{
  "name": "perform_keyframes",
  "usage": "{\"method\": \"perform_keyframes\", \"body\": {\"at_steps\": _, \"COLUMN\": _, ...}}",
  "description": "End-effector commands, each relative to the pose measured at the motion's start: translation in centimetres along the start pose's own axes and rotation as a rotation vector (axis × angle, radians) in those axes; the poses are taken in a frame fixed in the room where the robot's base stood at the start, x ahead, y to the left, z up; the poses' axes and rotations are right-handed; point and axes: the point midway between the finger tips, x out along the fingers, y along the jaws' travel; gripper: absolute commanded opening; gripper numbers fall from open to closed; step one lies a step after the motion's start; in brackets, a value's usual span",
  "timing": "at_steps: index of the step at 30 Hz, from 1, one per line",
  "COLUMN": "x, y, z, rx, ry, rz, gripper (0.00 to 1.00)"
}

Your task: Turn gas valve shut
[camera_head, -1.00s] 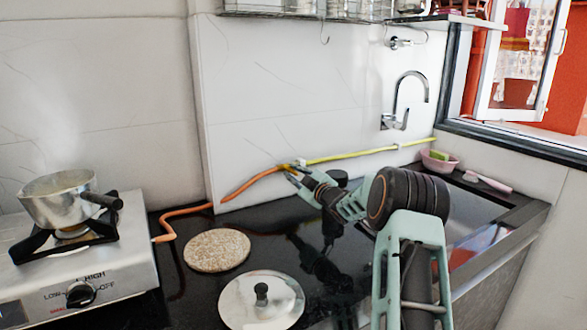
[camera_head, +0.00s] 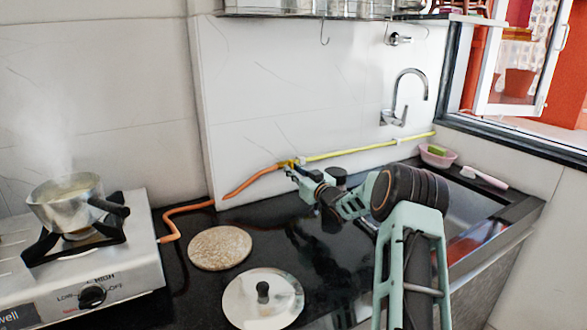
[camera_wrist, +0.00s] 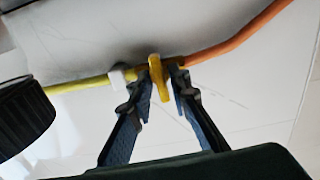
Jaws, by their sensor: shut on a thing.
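The gas valve has a yellow handle (camera_wrist: 158,78) and sits on the wall line, between a yellow pipe (camera_head: 365,148) and an orange hose (camera_head: 250,182). In the wrist view the handle lies roughly across the line. My gripper (camera_wrist: 160,82) has one dark finger on each side of the handle and is shut on it. In the head view my gripper (camera_head: 291,166) reaches the valve from the right; its fingertips are small there and partly hide the valve.
A steaming pot (camera_head: 66,205) stands on the gas stove (camera_head: 140,262) at left. A round cork-like mat (camera_head: 220,248) and a metal lid (camera_head: 240,300) lie on the black counter. A tap (camera_head: 398,100) is on the wall. A pink bowl (camera_head: 437,158) and a brush (camera_head: 484,177) are at right.

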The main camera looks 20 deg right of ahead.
Motion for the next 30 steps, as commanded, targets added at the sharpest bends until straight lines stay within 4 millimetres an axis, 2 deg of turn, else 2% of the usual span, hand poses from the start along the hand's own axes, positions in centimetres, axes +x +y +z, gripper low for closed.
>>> {"method": "perform_keyframes", "body": {"at_steps": 20, "x": -0.06, "y": 0.02, "z": 0.24, "rx": 0.060, "ry": -0.004, "rz": 0.000, "gripper": 0.00}}
{"method": "perform_keyframes", "body": {"at_steps": 21, "x": -0.06, "y": 0.03, "z": 0.24, "rx": 0.060, "ry": -0.004, "rz": 0.000, "gripper": 0.20}}
{"method": "perform_keyframes", "body": {"at_steps": 22, "x": -0.06, "y": 0.02, "z": 0.23, "rx": 0.060, "ry": -0.004, "rz": 0.000, "gripper": 0.24}}
{"method": "perform_keyframes", "body": {"at_steps": 23, "x": -0.06, "y": 0.02, "z": 0.22, "rx": 0.059, "ry": -0.003, "rz": 0.000, "gripper": 0.26}}
{"method": "perform_keyframes", "body": {"at_steps": 30, "x": -0.03, "y": 0.01, "z": 0.10, "rx": 0.058, "ry": -0.001, "rz": 0.000, "gripper": 0.26}}
